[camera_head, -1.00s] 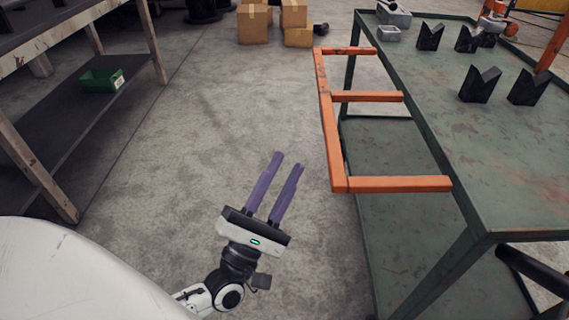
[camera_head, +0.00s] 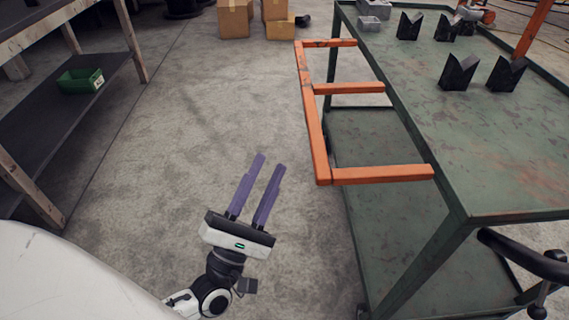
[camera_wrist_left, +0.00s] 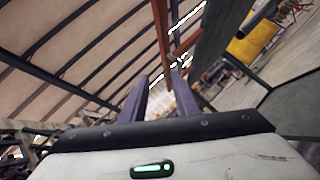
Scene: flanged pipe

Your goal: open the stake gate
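The stake gate (camera_head: 317,136) is an orange frame of one long bar and several cross bars. It sits along the left side of the green table cart, its cross bars reaching toward the cart's edge. My left gripper (camera_head: 268,162) is left of and nearer than the gate, over bare floor. Its two purple fingers are parallel with a gap between them, and nothing is between them. The gripper also shows in the left wrist view (camera_wrist_left: 159,86), empty, with an orange post beyond. My right gripper is not in view.
The green cart (camera_head: 500,185) fills the right side, with several black V-blocks (camera_head: 458,72) on top. A shelf (camera_head: 95,100) with a green bin (camera_head: 80,80) stands at the left. Cardboard boxes (camera_head: 235,18) stand at the back. The floor between is clear.

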